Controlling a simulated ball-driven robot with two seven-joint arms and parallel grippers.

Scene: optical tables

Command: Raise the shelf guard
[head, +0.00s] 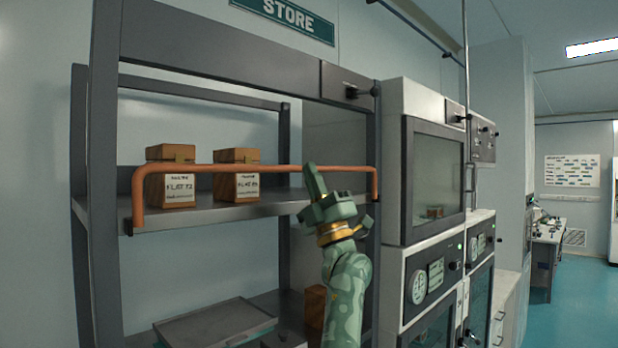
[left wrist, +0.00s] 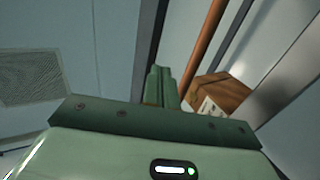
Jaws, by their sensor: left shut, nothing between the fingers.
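The shelf guard (head: 224,168) is an orange bar with bent-down ends, running across the front of the middle shelf of a grey rack in the head view. It stands above the shelf's front edge, in front of two wooden boxes. My left gripper (head: 309,166) is shut and empty, its fingers pointing up at the bar's right part. The fingertips overlap the bar in the picture; I cannot tell whether they touch it. In the left wrist view the shut fingers (left wrist: 160,70) are left of the orange bar (left wrist: 204,45), with a gap visible in the picture. My right gripper is not in view.
Two labelled wooden boxes (head: 170,180) (head: 237,176) stand on the middle shelf (head: 225,212). A lower shelf holds a flat grey case (head: 215,325). White oven-like units (head: 433,165) stand right of the rack. Floor (head: 588,285) is clear at the far right.

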